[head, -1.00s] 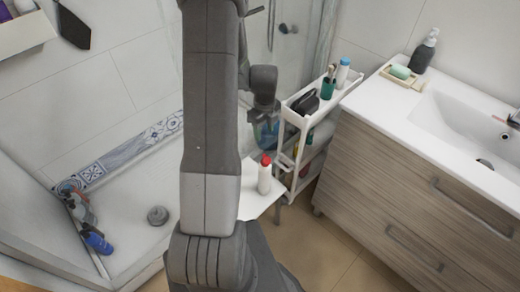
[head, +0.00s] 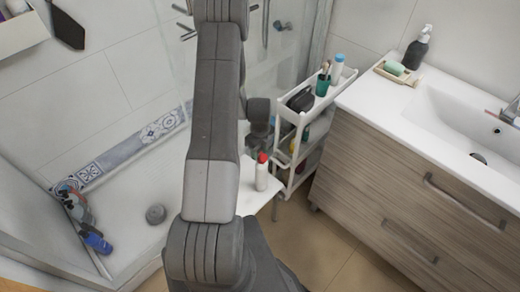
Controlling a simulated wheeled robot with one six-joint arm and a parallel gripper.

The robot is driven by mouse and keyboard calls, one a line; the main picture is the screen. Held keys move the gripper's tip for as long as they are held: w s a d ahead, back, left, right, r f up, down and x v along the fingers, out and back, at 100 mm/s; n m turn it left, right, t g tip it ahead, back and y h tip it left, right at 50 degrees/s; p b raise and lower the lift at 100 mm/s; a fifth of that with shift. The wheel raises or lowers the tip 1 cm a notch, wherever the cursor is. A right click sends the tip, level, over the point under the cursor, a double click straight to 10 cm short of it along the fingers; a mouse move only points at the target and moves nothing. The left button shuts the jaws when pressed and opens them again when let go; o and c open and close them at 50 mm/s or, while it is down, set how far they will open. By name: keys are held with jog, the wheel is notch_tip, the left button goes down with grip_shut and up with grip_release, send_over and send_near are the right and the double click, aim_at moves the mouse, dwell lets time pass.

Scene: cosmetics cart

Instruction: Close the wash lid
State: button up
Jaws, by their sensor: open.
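A white bottle (head: 262,178) with a red lid (head: 263,157) stands upright on a white stand (head: 256,200) in the middle of the head view. It looks like the wash. The lid is small here, and I cannot tell how far open it is. My gripper (head: 264,146) is open, pointing down just above the red lid. Its fingers are small and dark, and I cannot tell whether they touch the lid. My own arm hides the area to the left of the bottle.
A white cart (head: 283,111) holding a teal cup (head: 322,85) and several bottles stands close behind to the right. The sink cabinet (head: 420,190) is further right. Several bottles (head: 85,220) lie in the shower at left. Floor in front is clear.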

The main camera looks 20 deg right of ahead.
jog(key=c, duration=0.9)
jog(key=shift+w, duration=0.1)
jog(key=shift+f+b, duration=0.15)
jog(key=shift+b, duration=0.25)
jog(key=g+b, duration=0.1)
jog(key=b, duration=0.1)
jog(key=w+f+g+h+b, duration=0.1)
jog(key=b, duration=0.2)
jog(key=shift+w+a+f+g, duration=0.2)
jog(key=shift+a+g, duration=0.1)
jog(key=shift+g, duration=0.1)
grip_shut()
jog(key=shift+w+a+f+g+h+b, duration=0.1)
jog(key=shift+w+f+g+h+b, duration=0.2)
jog(key=shift+g+b, duration=0.55)
jog(key=shift+w+a+f+g+h+b, duration=0.1)
jog(key=shift+g+h+b, duration=0.4)
jog(key=shift+b, duration=0.6)
jog(key=shift+w+f+g+h+b, duration=0.1)
jog(key=shift+f+g+h+b, duration=0.1)
jog(key=shift+g+b, duration=0.7)
